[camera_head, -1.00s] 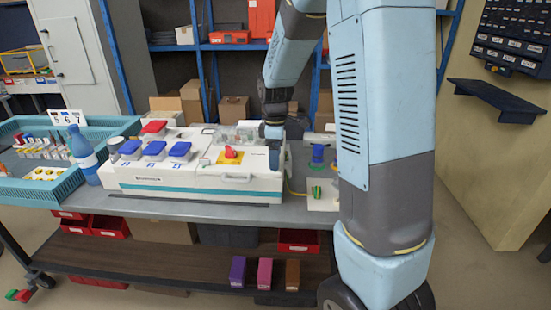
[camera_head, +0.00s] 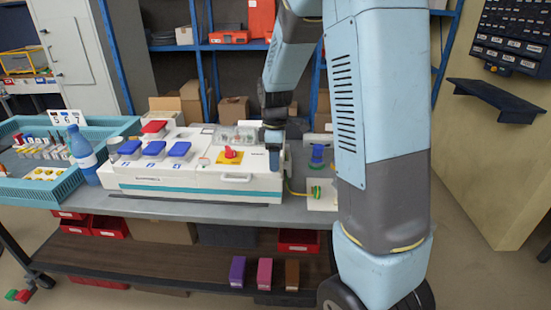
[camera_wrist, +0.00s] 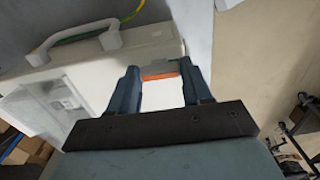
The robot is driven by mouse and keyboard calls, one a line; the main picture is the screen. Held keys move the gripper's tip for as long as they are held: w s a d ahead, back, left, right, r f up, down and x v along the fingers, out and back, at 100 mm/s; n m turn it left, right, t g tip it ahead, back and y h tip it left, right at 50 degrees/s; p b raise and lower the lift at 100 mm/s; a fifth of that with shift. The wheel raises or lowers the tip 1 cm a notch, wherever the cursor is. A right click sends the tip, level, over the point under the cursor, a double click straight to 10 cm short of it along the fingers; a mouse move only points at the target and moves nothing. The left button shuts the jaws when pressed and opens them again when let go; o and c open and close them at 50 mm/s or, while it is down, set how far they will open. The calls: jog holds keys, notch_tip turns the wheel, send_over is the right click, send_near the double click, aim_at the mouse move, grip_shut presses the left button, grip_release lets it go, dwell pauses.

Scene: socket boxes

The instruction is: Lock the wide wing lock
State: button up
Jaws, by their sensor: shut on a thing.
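A white socket box (camera_head: 205,185) with blue caps and a red knob on a yellow plate stands on the grey workbench. My gripper (camera_head: 274,160) points down at the box's right end in the head view. In the wrist view, its two dark blue fingers (camera_wrist: 160,78) stand on either side of a small white part with an orange strip (camera_wrist: 160,76), at the edge of the white box (camera_wrist: 135,52). This part looks like the wing lock, and my gripper is shut on it. The fingers and the wrist hide the lock in the head view.
A white handle (camera_wrist: 82,38) and a clear cover (camera_wrist: 45,105) are near the fingers on the box. A blue bottle (camera_head: 84,155) and teal trays (camera_head: 50,192) are at the left. A white plate with a green connector (camera_head: 318,193) lies right of the box.

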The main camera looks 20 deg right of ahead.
jog(key=shift+c, duration=0.6)
jog(key=shift+m, duration=0.4)
jog(key=m, duration=0.3)
jog(key=shift+m, duration=0.3)
jog(key=m, duration=0.4)
jog(key=shift+m, duration=0.3)
jog(key=m, duration=0.4)
jog(key=shift+m, duration=2.5)
jog(key=o, duration=1.1)
jog(key=shift+c, duration=0.2)
